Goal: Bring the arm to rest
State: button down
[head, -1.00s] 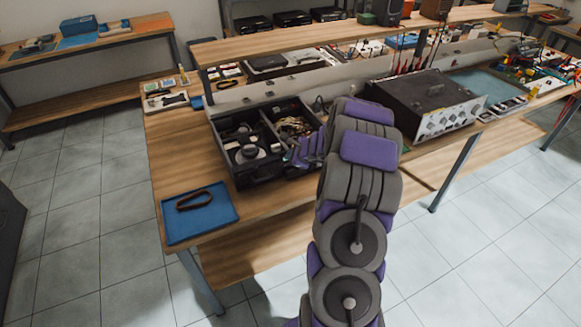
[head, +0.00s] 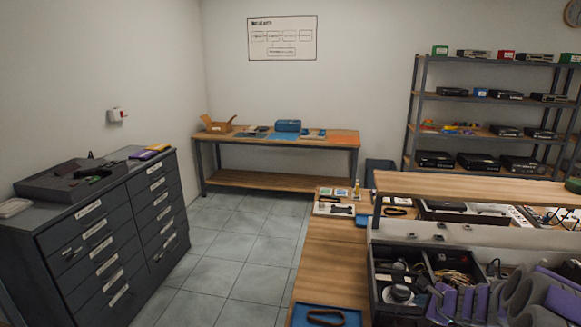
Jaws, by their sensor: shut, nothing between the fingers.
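My arm, grey and purple, shows in the lower right corner of the head view, folded and partly cut off by the frame's edge. My gripper (head: 440,302) is at its left end, purple, pointing left. It is shut and empty. It appears in front of the right part of a black open case (head: 378,312) on the workbench; whether it touches the case cannot be told. The case holds a round grey device and some cables.
A wooden workbench (head: 325,250) carries a blue tray (head: 300,318) with a dark strap. A raised shelf (head: 480,188) runs behind the case. A dark drawer cabinet (head: 110,240) stands left, a side table (head: 280,140) and shelf rack (head: 490,95) behind. Tiled floor (head: 235,245) is clear between.

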jog(key=s+a+r+n+g+y, duration=0.1)
jog(key=s+a+r+n+y, duration=0.2)
jog(key=a, duration=0.5)
jog(key=a+r+n+g, duration=0.1)
jog(key=a+r+n, duration=0.35)
jog(key=a, duration=0.45)
jog(key=s+a+r+n+g+y, duration=0.1)
jog(key=s+a+r+n+g, duration=0.15)
jog(key=s+a, duration=0.35)
jog(key=s+a+r+n+g, duration=0.1)
jog(key=s+a+r+n, duration=0.1)
jog(key=s+a+n, duration=0.35)
jog(key=s+a+n+g+h, duration=0.1)
jog(key=s+a+n+g, duration=0.1)
jog(key=s, duration=0.6)
jog(key=s+a+n+g+h, duration=0.1)
jog(key=s+a+n+g, duration=0.1)
jog(key=s, duration=0.6)
jog(key=s+d+n+g+h, duration=0.1)
jog(key=s+d+n+h, duration=0.2)
jog(key=s, duration=1)
jog(key=shift+d+r+n+g+h, duration=0.2)
jog(key=shift+d+n+g+h, duration=0.3)
jog(key=shift+d, duration=0.6)
